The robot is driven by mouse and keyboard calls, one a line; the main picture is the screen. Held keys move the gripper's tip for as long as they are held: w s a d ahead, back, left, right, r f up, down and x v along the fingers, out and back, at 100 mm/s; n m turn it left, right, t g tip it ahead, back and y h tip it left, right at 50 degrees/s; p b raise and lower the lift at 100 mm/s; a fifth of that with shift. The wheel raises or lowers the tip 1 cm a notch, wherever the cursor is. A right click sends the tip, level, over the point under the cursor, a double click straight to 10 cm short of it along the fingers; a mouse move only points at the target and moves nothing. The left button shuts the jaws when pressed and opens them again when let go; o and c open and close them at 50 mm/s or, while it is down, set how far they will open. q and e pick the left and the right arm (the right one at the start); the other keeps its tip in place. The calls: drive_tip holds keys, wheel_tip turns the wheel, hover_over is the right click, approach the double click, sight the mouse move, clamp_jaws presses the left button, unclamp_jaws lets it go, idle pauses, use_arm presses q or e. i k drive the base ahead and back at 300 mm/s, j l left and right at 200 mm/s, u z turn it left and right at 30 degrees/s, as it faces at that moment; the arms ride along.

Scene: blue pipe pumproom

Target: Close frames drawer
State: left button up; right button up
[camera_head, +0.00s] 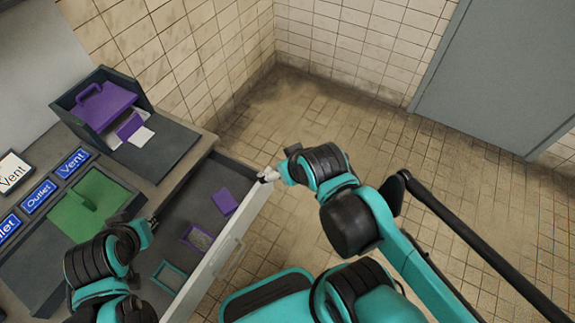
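The frames drawer (222,247) is pulled out from the dark cabinet, with a light front panel and a handle. Inside lie a purple piece (224,202), a greyish-purple frame (199,238) and a teal frame (170,276). My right gripper (270,174) is at the far end of the drawer's front panel, at its top corner; I cannot tell whether it touches or how its fingers stand. My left gripper (149,223) is over the cabinet-side part of the drawer, by the counter edge; its fingers are too small to read. My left arm hides the drawer's near left part.
Tiled floor (310,120) is clear beyond the drawer; a grey door (500,70) is at right.

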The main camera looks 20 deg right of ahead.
sight(193, 203)
drive_tip(key=k+u, duration=0.2)
drive_tip(key=k+j+z, duration=0.1)
drive_tip(key=j+z, duration=0.2)
drive_tip(key=z, duration=0.15)
drive_tip(key=k+j+z, duration=0.15)
drive_tip(key=j+z, duration=0.15)
drive_tip(key=z, duration=0.15)
drive_tip(key=k+j+z, duration=0.2)
drive_tip(key=z, duration=0.2)
